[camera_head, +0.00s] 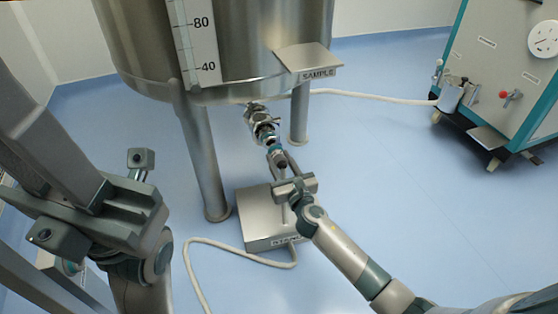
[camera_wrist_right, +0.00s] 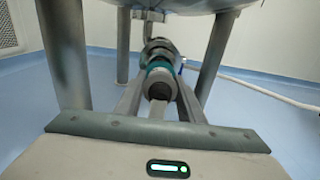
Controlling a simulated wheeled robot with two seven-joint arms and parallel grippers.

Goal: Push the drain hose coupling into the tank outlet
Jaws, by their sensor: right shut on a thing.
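The steel tank outlet (camera_head: 259,121) with its valve fittings slants down from under the tank (camera_head: 240,90). The drain hose coupling (camera_head: 281,163), a dark cylindrical end, is between the fingers of my right gripper (camera_head: 278,158), which is shut on it. In the right wrist view the coupling (camera_wrist_right: 159,84) shows its round end towards me, with a teal ring (camera_wrist_right: 159,67) behind it. The coupling lines up with the outlet; I cannot tell whether they touch or how deep it sits.
A steel box marked as a stand (camera_head: 262,232) is on the floor below my right gripper, with a pale cable (camera_head: 215,243) beside it. Tank legs (camera_head: 203,160) flank the outlet. A pale hose (camera_head: 375,98) runs to a teal-edged cabinet (camera_head: 500,80).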

